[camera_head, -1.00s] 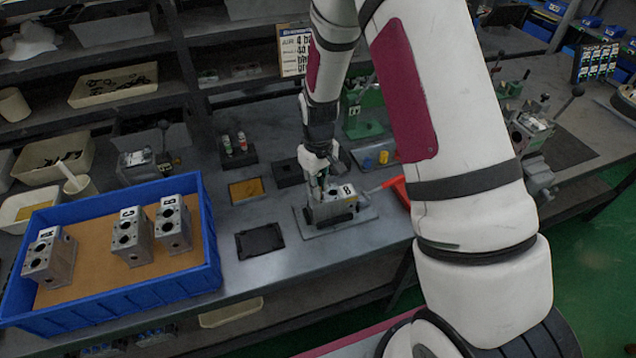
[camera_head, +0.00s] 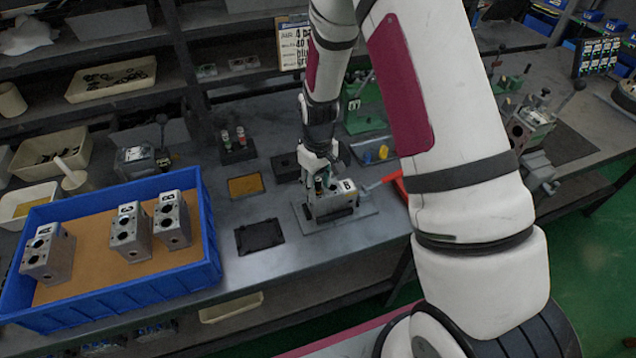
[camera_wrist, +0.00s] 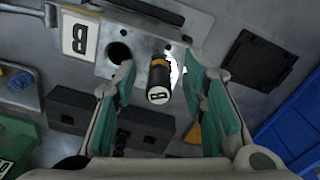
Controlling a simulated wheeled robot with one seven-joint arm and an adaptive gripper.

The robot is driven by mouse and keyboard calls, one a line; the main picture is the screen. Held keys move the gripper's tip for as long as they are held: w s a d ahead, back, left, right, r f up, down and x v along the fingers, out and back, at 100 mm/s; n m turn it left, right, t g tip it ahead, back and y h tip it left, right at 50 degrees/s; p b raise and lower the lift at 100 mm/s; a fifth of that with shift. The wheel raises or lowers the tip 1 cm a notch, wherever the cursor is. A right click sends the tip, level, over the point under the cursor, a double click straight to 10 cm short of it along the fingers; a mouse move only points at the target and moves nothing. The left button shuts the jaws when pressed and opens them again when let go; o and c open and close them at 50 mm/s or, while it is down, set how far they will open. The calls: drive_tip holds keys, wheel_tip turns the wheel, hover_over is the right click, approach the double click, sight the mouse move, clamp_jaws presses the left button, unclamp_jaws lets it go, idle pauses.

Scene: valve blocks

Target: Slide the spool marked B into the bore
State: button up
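The grey valve block marked B (camera_head: 334,201) sits on a flat plate on the bench; its B label and an empty dark bore (camera_wrist: 118,52) show in the wrist view. The spool marked B (camera_wrist: 158,80) is a black cylinder with a yellowish band and a white end bearing the letter. It stands at the block's face beside that empty hole, end towards the camera; how deep it sits in a bore cannot be told. My gripper (camera_wrist: 165,112) is open, its green-padded fingers on either side of the spool with gaps. In the head view my gripper (camera_head: 320,172) is just above the block.
A blue crate (camera_head: 110,302) with several valve blocks stands at left. Black trays (camera_head: 260,238) and a yellow-lined tray (camera_head: 246,187) lie left of the block.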

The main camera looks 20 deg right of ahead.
wheel_tip(320, 180, up, 12)
idle(0.6)
drive_tip(key=s+r+m+t, duration=0.1)
drive_tip(key=s+r, duration=0.4)
drive_tip(key=r, duration=0.4)
drive_tip(key=s+r+m+t, duration=0.15)
drive_tip(key=s+r, duration=0.25)
drive_tip(key=r, duration=0.4)
drive_tip(key=s+r+t, duration=0.1)
drive_tip(key=s+r, duration=0.2)
drive_tip(key=s, duration=0.4)
drive_tip(key=s+r+m+t, duration=0.1)
drive_tip(key=s+r, duration=0.3)
drive_tip(key=s, duration=0.4)
drive_tip(key=shift+s+t, duration=0.15)
drive_tip(key=shift+t, duration=0.4)
drive_tip(key=shift+r, duration=0.1)
